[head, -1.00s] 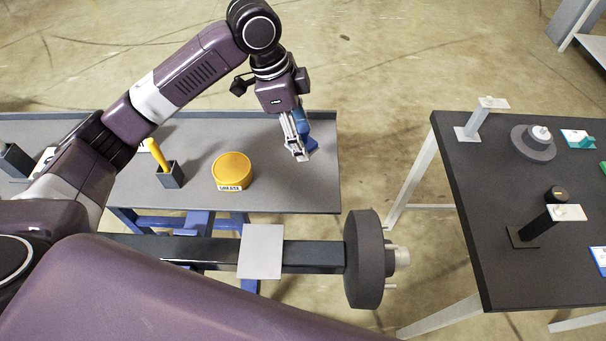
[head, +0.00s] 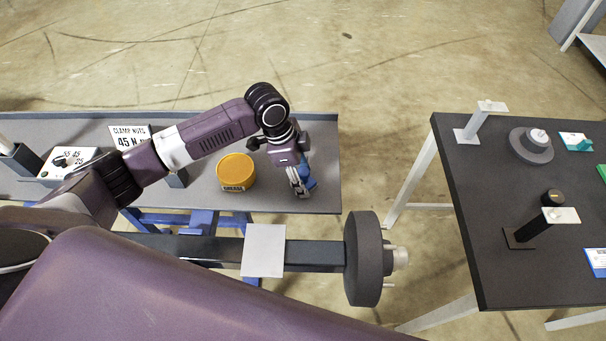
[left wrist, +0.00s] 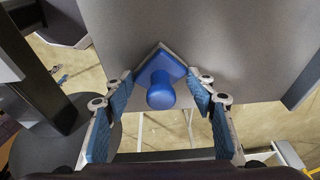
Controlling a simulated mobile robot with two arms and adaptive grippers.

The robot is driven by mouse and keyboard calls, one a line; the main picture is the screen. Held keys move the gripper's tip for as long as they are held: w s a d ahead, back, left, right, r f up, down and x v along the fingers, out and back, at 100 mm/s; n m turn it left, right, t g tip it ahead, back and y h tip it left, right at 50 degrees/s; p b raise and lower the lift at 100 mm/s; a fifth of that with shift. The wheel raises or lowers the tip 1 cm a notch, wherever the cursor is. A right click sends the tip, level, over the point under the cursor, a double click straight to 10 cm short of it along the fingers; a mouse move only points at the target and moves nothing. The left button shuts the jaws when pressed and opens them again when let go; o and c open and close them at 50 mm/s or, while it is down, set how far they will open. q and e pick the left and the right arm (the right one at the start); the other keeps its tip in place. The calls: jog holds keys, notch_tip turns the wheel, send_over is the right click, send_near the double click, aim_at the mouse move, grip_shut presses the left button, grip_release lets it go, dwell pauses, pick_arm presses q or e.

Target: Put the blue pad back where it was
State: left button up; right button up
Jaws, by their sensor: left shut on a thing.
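The blue pad (left wrist: 160,96) shows in the left wrist view as a blue plate with a round knob, between the fingers of my left gripper (left wrist: 162,84). In the head view, my left gripper (head: 300,188) points down near the right front part of the grey bench, shut on the blue pad (head: 309,182). The gripper partly hides the pad there. I cannot tell whether the pad touches the bench top. My right gripper is not in view.
A yellow grease tin (head: 236,171) stands left of the gripper on the bench (head: 215,125). A clamp nuts sign (head: 128,137) and a dial box (head: 72,162) are further left. A dark disc (head: 364,260) on a bar is in front. A black table (head: 480,220) with fixtures stands right.

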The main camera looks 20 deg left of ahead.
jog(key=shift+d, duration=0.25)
pick_arm(q)
jog(key=shift+f, duration=0.1)
jog(key=o, duration=1.1)
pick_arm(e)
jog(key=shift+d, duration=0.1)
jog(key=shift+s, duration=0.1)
pick_arm(q)
jog(key=b+v, duration=0.2)
jog(key=v, duration=1)
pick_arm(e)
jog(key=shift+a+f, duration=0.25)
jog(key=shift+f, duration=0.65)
pick_arm(q)
jog(key=shift+s+d+r, duration=0.1)
jog(key=shift+r, duration=0.15)
